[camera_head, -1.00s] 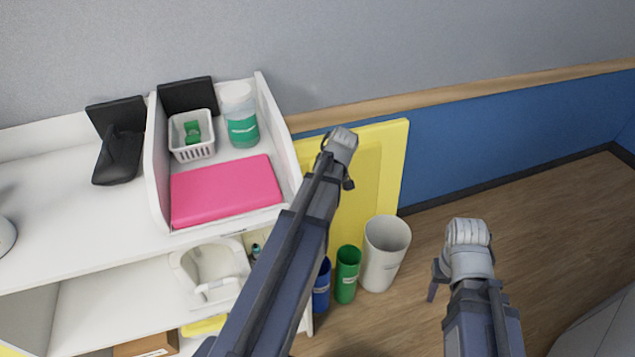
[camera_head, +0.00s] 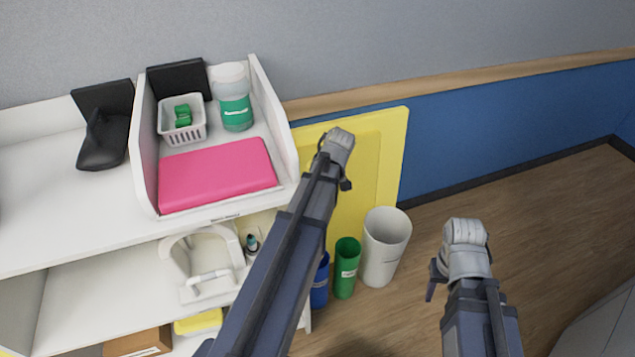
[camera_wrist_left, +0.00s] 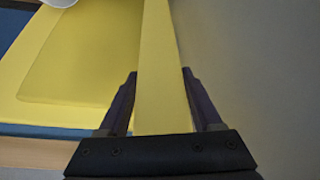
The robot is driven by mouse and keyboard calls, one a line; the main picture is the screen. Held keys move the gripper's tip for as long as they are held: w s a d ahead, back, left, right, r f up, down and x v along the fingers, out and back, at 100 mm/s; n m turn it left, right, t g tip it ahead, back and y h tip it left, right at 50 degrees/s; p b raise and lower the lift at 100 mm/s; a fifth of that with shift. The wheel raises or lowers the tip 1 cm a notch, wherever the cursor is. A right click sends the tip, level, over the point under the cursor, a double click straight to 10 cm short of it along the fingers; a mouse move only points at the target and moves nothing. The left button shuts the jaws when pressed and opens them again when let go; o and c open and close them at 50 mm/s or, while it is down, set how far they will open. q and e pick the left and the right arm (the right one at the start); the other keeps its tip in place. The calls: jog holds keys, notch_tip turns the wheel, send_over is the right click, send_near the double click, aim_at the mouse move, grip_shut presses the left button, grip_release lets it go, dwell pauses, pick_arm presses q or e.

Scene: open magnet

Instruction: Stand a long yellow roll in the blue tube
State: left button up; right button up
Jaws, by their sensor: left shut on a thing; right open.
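The blue tube (camera_head: 320,286) stands on the floor by the shelf's right end, partly hidden behind my left arm. My left gripper (camera_wrist_left: 160,100) is shut on a long yellow roll (camera_wrist_left: 162,70), which runs between its fingers and away from the wrist in the left wrist view. In the head view my left gripper (camera_head: 343,183) is in front of the yellow board, above the tubes; its fingers barely show and I cannot make out the roll against the board. My right gripper (camera_head: 434,282) is open and empty, to the right of the white bin.
A green tube (camera_head: 346,268) and a white bin (camera_head: 387,246) stand just right of the blue tube. A yellow board (camera_head: 385,165) leans on the wall behind. The white shelf unit (camera_head: 60,215) fills the left.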

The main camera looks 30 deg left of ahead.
pick_arm(q)
notch_tip(320, 180, down, 24)
jog(key=b, duration=2.3)
jog(key=shift+r, duration=0.2)
jog(key=o, duration=1.5)
jog(key=shift+r, duration=0.1)
jog(key=p+v, duration=0.7)
jog(key=shift+d+r, duration=0.2)
jog(key=shift+r, duration=0.05)
jog(key=s+d+r+m+h+p, duration=0.1)
jog(key=s+d+r+m+p, duration=0.4)
jog(key=d, duration=0.4)
jog(key=s+d+r+m+g+h+p, duration=0.1)
jog(key=s+d+r+m+p, duration=0.4)
jog(key=d+r+p, duration=0.3)
jog(key=s+d+r+m+p, duration=0.5)
jog(key=d+r+m+p, duration=0.2)
jog(key=d, duration=0.3)
jog(key=shift+s+g+h+p, duration=0.1)
jog(key=shift+g+h+p, duration=0.3)
jog(key=shift+p, duration=0.5)
